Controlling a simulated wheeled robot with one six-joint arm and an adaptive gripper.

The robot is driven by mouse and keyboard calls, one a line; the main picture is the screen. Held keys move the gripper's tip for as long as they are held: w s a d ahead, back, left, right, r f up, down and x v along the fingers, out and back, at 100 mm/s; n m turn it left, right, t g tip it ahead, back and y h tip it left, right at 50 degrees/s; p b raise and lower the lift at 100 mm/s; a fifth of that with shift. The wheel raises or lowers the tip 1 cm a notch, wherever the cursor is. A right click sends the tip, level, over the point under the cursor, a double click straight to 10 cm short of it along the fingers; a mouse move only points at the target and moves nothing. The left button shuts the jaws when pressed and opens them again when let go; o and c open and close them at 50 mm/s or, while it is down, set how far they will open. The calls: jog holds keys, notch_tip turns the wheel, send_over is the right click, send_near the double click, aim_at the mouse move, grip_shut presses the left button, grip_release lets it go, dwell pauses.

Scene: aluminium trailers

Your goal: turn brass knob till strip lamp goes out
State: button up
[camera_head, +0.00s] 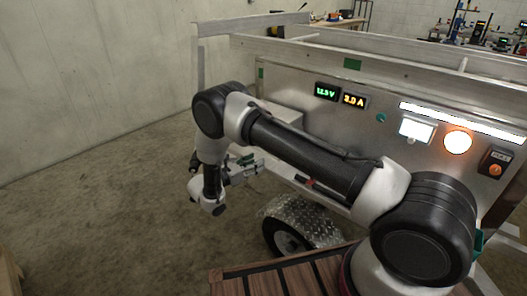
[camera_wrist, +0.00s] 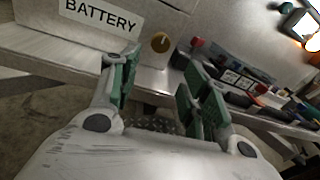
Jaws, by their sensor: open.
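The brass knob (camera_wrist: 161,42) is on the metal panel in the wrist view, right of the BATTERY label, with a light pointer line on its face. My gripper (camera_wrist: 160,76) is open. Its green-padded fingers are spread, and the knob shows beyond the gap between them, apart from both. In the head view my gripper (camera_head: 247,162) is near the left end of the trailer, and I cannot make out the knob there. The strip lamp (camera_head: 462,122) is lit bright white at the panel's upper right.
The panel has a green readout (camera_head: 326,92), an amber readout (camera_head: 354,101), a lit screen (camera_head: 416,129), a glowing orange lamp (camera_head: 457,142) and a black switch box (camera_head: 494,163). A red button (camera_wrist: 197,42) and a shelf of small items (camera_wrist: 260,95) lie right of the knob.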

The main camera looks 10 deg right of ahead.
jog(key=shift+n, duration=0.4)
jog(key=shift+w+r+x, duration=0.1)
jog(key=shift+r+x, duration=0.15)
jog(key=shift+x, duration=1)
jog(key=shift+w+r+x, duration=0.1)
jog(key=shift+r+x, duration=0.1)
jog(key=shift+x, duration=1.05)
jog(key=shift+w+r+x, duration=0.1)
jog(key=shift+r+x, duration=0.15)
jog(key=shift+x, duration=1.05)
jog(key=shift+a, duration=0.15)
jog(key=c, duration=1)
jog(key=m, duration=0.5)
jog(key=shift+s, duration=0.1)
jog(key=o, duration=1)
